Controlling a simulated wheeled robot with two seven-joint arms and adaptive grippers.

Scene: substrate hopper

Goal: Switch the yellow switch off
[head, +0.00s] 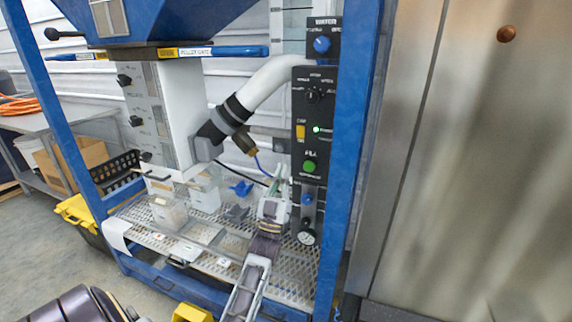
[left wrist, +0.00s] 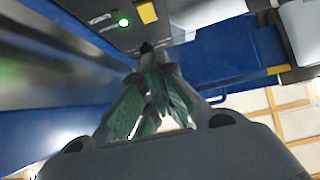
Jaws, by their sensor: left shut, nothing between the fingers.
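The yellow switch (head: 300,132) is a small upright rocker on the black control panel, left of a lit green lamp (head: 316,129). Its on or off position cannot be told. In the left wrist view the yellow switch (left wrist: 147,12) shows at the top, beyond the fingertips. My left gripper (head: 281,172) is below and left of the switch, in front of the rig, apart from it in the head view. In the left wrist view my left gripper (left wrist: 147,48) has its green-padded fingers together and empty. My right gripper is not in view.
The black panel (head: 299,155) also carries a green button (head: 309,166) and knobs. A blue post (head: 350,160) stands just right of it. A white pipe (head: 268,85) runs to its left. A mesh shelf (head: 290,275) with clear tubs lies below.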

